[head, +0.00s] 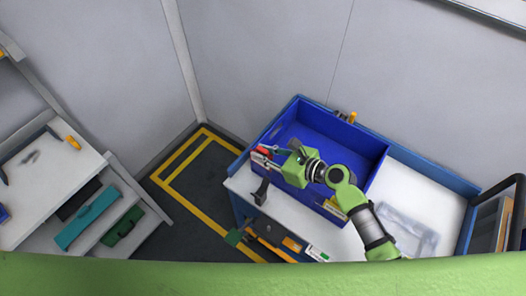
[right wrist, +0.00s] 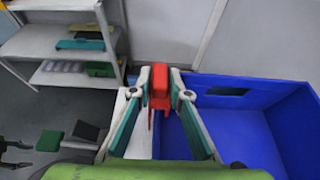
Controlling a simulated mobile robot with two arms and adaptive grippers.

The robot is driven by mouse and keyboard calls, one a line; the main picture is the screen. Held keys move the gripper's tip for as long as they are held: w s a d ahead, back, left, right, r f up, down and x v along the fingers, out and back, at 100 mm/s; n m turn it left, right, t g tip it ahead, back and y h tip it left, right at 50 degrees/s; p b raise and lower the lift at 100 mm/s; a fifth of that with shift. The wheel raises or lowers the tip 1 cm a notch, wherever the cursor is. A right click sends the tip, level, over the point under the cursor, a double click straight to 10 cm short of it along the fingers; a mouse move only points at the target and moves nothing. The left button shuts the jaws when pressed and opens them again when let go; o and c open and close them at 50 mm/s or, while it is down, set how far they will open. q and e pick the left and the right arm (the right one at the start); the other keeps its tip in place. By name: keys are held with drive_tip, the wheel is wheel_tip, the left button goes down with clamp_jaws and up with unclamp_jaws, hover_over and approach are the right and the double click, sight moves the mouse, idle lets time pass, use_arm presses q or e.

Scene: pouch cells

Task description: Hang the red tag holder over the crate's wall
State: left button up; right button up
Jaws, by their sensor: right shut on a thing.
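The red tag holder (right wrist: 160,88) is between the fingertips of my right gripper (right wrist: 160,82), which is shut on it. In the right wrist view its narrow legs point down. In the head view the red holder (head: 263,150) shows small at the left wall of the blue crate (head: 374,172), beside my right gripper (head: 273,151). The crate (right wrist: 234,137) lies right of the holder in the right wrist view. I cannot tell whether the legs straddle the wall or are above or beside it. My left gripper is not in view.
The crate stands on a white-topped bench (head: 243,184). A dark upright tool (head: 262,190) is on the bench, left of the crate. A clear tray (head: 408,230) lies to the right. Shelves (right wrist: 62,45) with boxes stand away on the left.

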drive_tip(key=shift+f+b, duration=0.45)
drive_tip(key=shift+f, duration=0.35)
drive_tip(key=o, duration=1)
drive_tip(key=shift+d, duration=0.1)
drive_tip(key=v, duration=1.2)
drive_tip(key=shift+s, duration=0.1)
drive_tip(key=shift+f, duration=0.1)
